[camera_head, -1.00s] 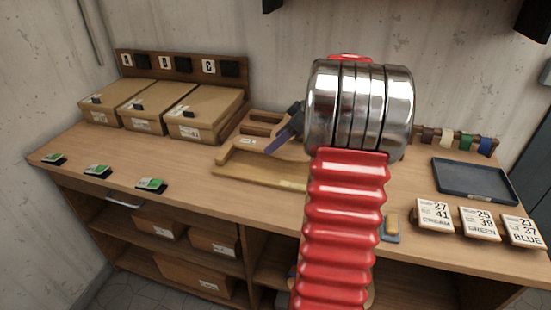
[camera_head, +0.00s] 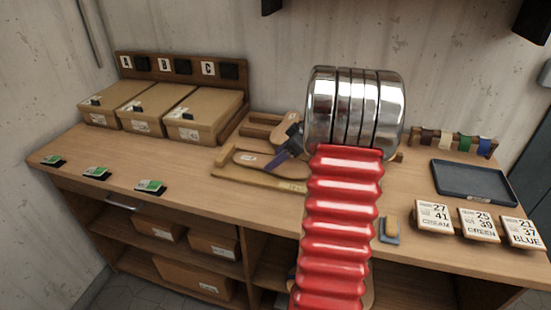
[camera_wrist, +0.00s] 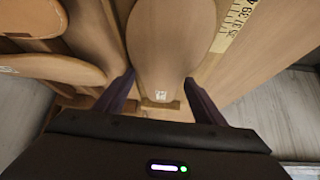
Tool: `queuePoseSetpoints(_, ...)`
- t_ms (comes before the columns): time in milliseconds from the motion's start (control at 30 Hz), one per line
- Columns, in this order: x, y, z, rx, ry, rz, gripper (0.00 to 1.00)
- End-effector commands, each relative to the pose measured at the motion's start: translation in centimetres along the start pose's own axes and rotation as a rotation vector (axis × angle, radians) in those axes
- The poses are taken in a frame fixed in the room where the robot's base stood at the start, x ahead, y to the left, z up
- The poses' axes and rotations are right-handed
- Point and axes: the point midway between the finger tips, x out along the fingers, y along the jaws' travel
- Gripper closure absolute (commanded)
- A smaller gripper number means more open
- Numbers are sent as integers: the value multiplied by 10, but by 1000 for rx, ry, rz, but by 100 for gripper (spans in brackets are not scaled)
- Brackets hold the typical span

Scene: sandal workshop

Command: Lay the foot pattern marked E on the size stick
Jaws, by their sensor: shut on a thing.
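A tan foot pattern (camera_wrist: 170,40) lies between my gripper's fingers (camera_wrist: 160,97) in the wrist view. Its heel end is toward the gripper, with a small white mark that I cannot read. In the head view the pattern (camera_head: 252,157) is over the wooden size stick (camera_head: 250,177), roughly along it. The stick's number scale (camera_wrist: 236,22) shows just right of the pattern in the wrist view. My gripper (camera_head: 276,163) is shut on the pattern's near end. I cannot tell whether the pattern touches the stick.
More tan patterns (camera_wrist: 55,68) lie to the left in the wrist view. Lettered boxes (camera_head: 195,113) stand at the back left of the bench. A dark tray (camera_head: 475,180), size cards (camera_head: 434,216) and coloured straps (camera_head: 465,142) are at the right.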

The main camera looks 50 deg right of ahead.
Motion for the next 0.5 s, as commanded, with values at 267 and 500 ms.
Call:
queuePoseSetpoints(267, 1, 0, 2, 0, 0, 0, 60)
queuePoseSetpoints(500, 6, 0, 6, 1, -1, 0, 60)
